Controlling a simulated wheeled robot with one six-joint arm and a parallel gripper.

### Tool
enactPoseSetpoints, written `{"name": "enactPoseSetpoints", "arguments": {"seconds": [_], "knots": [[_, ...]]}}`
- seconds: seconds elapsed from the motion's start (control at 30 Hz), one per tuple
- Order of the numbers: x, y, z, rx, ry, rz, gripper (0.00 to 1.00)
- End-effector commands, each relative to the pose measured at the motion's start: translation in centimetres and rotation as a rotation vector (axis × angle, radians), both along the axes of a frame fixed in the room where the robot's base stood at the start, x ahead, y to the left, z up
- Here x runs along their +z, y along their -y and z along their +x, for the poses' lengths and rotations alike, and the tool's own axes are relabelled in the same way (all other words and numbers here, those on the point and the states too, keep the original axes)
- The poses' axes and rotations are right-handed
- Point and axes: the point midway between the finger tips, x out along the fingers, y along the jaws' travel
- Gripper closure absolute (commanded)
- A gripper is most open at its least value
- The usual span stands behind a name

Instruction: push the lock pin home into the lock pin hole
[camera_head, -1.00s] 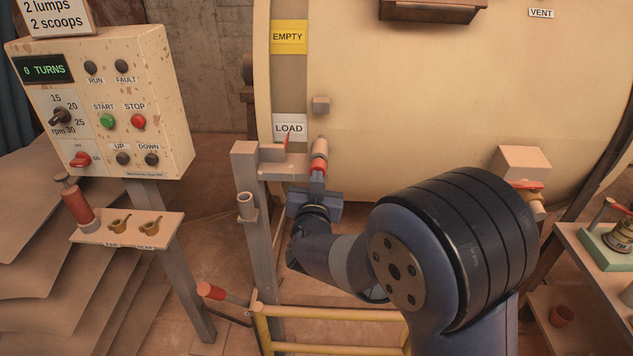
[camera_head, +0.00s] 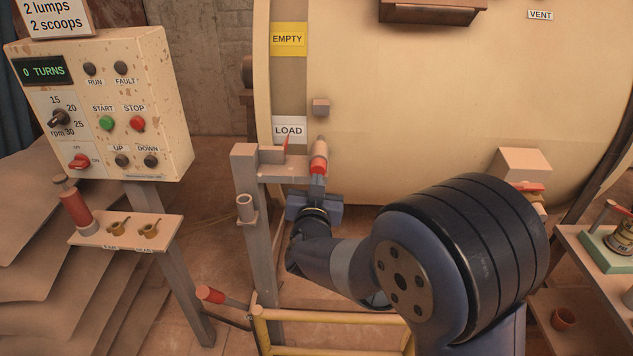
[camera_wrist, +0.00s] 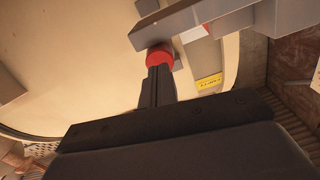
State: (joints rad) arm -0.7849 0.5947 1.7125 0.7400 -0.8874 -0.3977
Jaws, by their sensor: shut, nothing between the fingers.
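The lock pin (camera_head: 319,158), with a red collar and a pale end, is at the bracket (camera_head: 283,171) on top of the grey post, against the cream drum. Its red end (camera_wrist: 159,57) also shows in the wrist view, just beyond my fingertips. My gripper (camera_head: 317,180) is shut with nothing between its fingers; its tips are at or very near the pin's red end. In the wrist view my gripper (camera_wrist: 158,75) points at that end. The lock pin hole is hidden, so how deep the pin sits cannot be told.
A red pointer stands by the LOAD label (camera_head: 289,130) on the drum (camera_head: 420,90). An empty grey tube holder (camera_head: 246,207) is on the post. A yellow rail (camera_head: 330,314) runs below. The control panel (camera_head: 105,105) stands left; a side table (camera_head: 590,255) is right.

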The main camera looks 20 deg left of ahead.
Motion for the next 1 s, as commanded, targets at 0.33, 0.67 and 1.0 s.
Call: {"name": "enactPoseSetpoints", "arguments": {"seconds": [0.33,0.67,1.0], "knots": [[0.0,0.5,-2.4,0.002,0.000,0.000,1.00],[-0.1,1.9,-8.5,0.006,0.001,0.001,1.00],[0.0,2.7,-11.6,0.003,0.000,0.000,1.00]]}}
